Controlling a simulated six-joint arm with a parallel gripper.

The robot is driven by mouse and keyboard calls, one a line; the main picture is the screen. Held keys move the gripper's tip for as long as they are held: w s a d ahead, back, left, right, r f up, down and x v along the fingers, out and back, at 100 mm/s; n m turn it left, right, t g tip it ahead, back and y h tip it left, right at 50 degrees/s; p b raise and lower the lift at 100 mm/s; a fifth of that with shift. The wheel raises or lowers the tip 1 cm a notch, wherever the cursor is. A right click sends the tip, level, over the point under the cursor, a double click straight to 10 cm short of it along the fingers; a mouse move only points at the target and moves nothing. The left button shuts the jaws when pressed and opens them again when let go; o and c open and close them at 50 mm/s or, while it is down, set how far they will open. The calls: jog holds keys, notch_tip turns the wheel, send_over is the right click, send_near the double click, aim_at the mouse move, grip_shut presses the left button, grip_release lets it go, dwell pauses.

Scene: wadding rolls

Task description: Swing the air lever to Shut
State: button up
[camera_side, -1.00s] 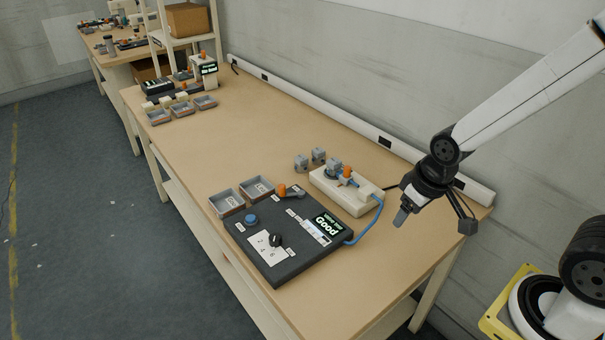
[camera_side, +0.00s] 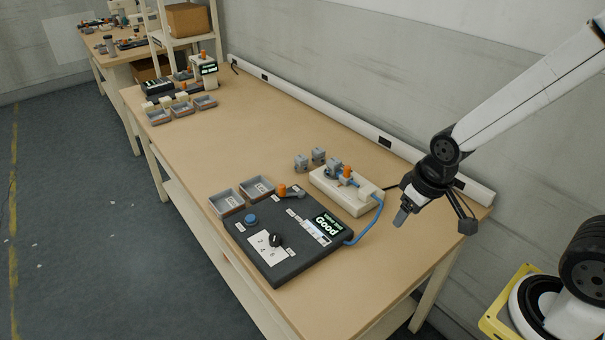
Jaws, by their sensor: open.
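The air lever seems to be the grey lever with an orange knob (camera_side: 282,190) at the back edge of the dark control panel (camera_side: 275,262). Its knob points to the left in the picture, and small white labels lie beside it, too small to read. The panel also bears a blue button (camera_side: 251,219), a black dial (camera_side: 275,240) and a screen (camera_side: 326,224) reading "Good". My gripper (camera_side: 401,217) is open and empty. It hangs in the air to the right of the panel, well apart from the lever.
A cream fixture block (camera_side: 345,196) with an orange-topped part stands behind the panel, joined to it by a blue hose (camera_side: 374,222). Two grey trays (camera_side: 227,203) sit left of the lever, and small grey blocks (camera_side: 302,163) stand behind. The table's middle is clear.

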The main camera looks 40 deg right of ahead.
jog(key=shift+w, duration=0.1)
jog(key=m+t+h, duration=0.2)
jog(key=m, duration=0.2)
send_near(282, 186)
notch_tip(282, 186, down, 2)
jog(key=shift+w+d+f, duration=0.2)
jog(key=shift+w+d, duration=0.1)
jog(key=shift+w, duration=0.4)
jog(key=shift+f+g, duration=0.1)
jog(key=shift+g, duration=0.2)
jog(key=shift+x, duration=3.75)
jog(key=shift+a, duration=0.1)
grip_shut()
